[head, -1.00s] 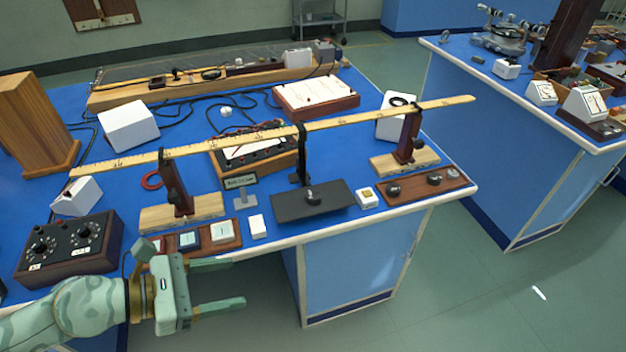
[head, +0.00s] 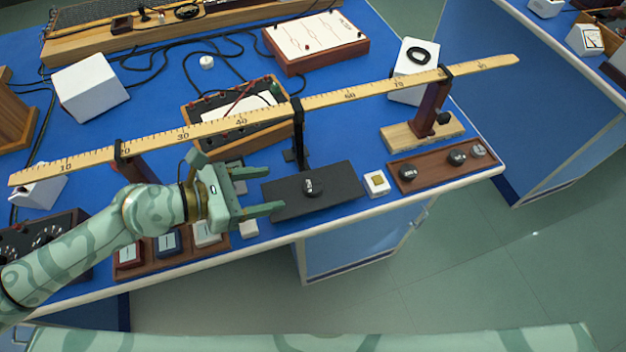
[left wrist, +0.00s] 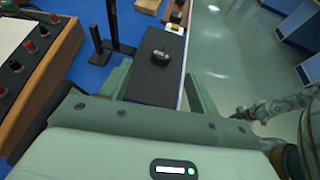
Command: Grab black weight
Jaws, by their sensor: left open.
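A small black weight (head: 310,187) with a pale label sits on the dark grey pad (head: 335,197) near the bench's front edge. It also shows in the left wrist view (left wrist: 161,57), ahead of my fingers.
A long wooden ruler (head: 350,96) spans above the bench on stands, behind the pad. A black stand (head: 298,140) rises just behind the pad. A small white block (head: 376,184) lies between pad and tray. Open floor is in front.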

